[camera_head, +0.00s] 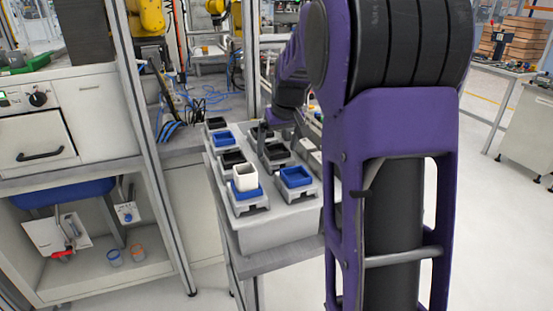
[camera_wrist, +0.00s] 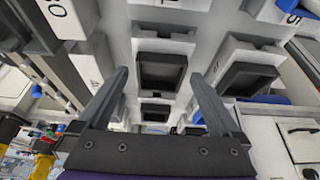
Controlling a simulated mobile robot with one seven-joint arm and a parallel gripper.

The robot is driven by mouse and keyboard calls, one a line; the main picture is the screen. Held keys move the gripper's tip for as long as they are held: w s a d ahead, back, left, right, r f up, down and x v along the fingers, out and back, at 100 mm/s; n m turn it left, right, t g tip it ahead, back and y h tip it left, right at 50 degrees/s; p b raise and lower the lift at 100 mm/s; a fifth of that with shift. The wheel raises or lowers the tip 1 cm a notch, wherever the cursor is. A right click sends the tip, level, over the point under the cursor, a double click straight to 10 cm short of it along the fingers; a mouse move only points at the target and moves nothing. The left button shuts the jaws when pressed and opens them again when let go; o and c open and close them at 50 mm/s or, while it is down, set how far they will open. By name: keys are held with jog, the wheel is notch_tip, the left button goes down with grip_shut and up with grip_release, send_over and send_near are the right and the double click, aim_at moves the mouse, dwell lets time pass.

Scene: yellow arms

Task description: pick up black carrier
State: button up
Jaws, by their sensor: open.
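Several black carriers sit in grey holders on the grey block. In the wrist view, a square black carrier (camera_wrist: 160,72) shows between my gripper's fingers (camera_wrist: 159,75), which are spread apart and empty; I cannot tell how far the tips are from it. Other black carriers show at the right (camera_wrist: 245,78) and lower middle (camera_wrist: 155,112). In the head view, black carriers stand at the back left (camera_head: 216,122), middle left (camera_head: 231,157) and middle right (camera_head: 275,151). My purple arm comes down over the back right of the block, and the gripper's fingers are hard to make out there.
Blue carriers (camera_head: 223,139) and (camera_head: 296,176) sit among the black ones. A white square cup (camera_head: 244,178) stands on a blue carrier at the front left. A metal frame post (camera_head: 150,140) rises left of the grey block (camera_head: 270,232). My arm hides the block's right side.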

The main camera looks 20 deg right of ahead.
jog(key=shift+x, duration=1.15)
jog(key=shift+r, duration=0.15)
jog(key=c, duration=1.4)
